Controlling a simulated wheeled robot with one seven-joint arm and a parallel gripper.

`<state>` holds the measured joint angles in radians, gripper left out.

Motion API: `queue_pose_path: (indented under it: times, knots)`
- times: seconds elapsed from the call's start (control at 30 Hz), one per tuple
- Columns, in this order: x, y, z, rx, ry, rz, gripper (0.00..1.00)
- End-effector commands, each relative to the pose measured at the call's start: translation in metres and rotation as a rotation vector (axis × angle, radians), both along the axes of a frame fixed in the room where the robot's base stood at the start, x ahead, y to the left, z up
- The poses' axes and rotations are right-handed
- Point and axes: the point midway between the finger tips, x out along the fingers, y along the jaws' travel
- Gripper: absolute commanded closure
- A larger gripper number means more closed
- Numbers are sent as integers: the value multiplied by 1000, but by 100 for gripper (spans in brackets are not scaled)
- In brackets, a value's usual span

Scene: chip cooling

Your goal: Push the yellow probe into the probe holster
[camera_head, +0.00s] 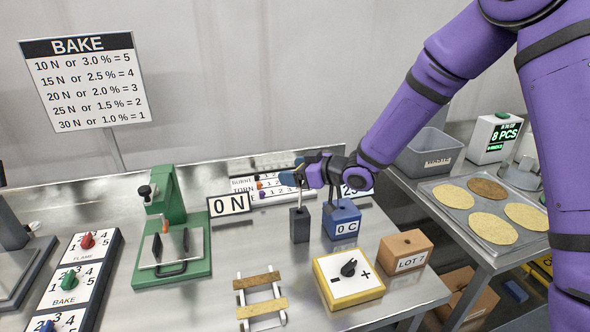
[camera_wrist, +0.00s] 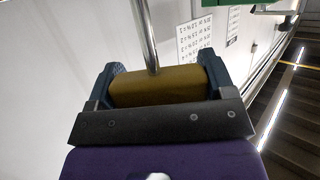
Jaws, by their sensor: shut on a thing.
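The yellow probe shows in the wrist view as a yellow-brown handle (camera_wrist: 165,88) with a metal rod (camera_wrist: 145,35) running out from it. My gripper (camera_wrist: 158,82) has a blue finger at each end of the handle and is shut on it. In the head view my gripper (camera_head: 297,176) is above a dark grey upright block (camera_head: 299,226), which looks like the probe holster. A thin rod (camera_head: 300,198) runs down from the gripper to the top of this block. I cannot tell how deep its tip is. The handle is mostly hidden there by my gripper.
A blue box reading 0 C (camera_head: 342,226) stands just right of the dark block. A yellow plus-minus dial box (camera_head: 348,288) and a LOT 7 box (camera_head: 404,252) are in front right. A green press (camera_head: 177,240) and a 0 N display (camera_head: 230,205) stand left.

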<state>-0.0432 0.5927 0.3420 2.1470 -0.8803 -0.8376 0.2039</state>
Motion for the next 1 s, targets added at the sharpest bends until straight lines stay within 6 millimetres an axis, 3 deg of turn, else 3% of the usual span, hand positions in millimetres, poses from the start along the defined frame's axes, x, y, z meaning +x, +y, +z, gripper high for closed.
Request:
queue_pose_path:
  times: [1.0]
  knots:
    - [0, 0, -22, 0, 0, 0, 51]
